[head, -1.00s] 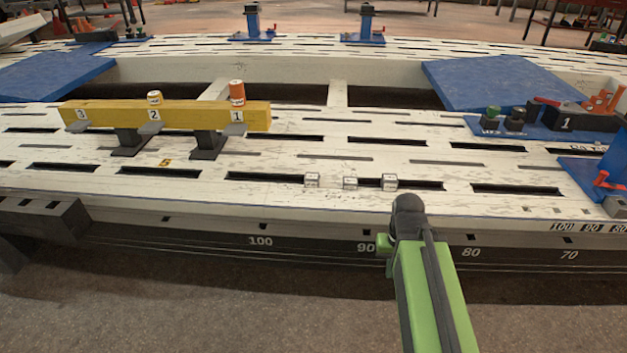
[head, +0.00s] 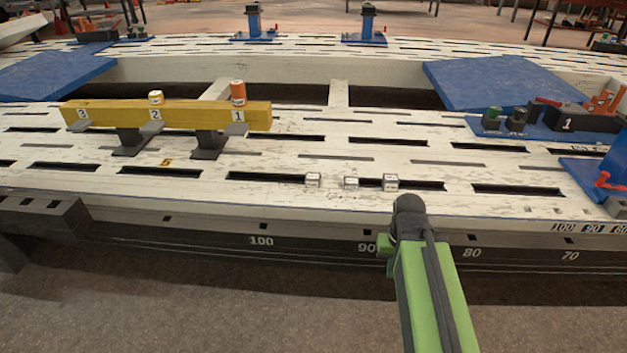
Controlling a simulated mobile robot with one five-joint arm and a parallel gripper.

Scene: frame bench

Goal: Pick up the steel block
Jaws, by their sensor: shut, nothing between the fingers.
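Three small silvery blocks sit in a row near the front edge of the white slotted bench (head: 290,205) in the head view. They are a left block (head: 313,180), a middle block (head: 351,183) and a right block (head: 391,182). They look alike at this size, and I cannot tell which one the task means. My green arm rises from the bottom of the view, and its dark joint ends just in front of and below the right block. The fingers of my gripper do not show. Nothing is seen touching the blocks.
A yellow beam (head: 190,116) on dark supports stands left, carrying a yellow-white can (head: 155,97) and an orange can (head: 238,92). A blue panel (head: 495,82) lies at the back right. Dark fixtures (head: 575,117) stand right. Long slots cut the bench top around the blocks.

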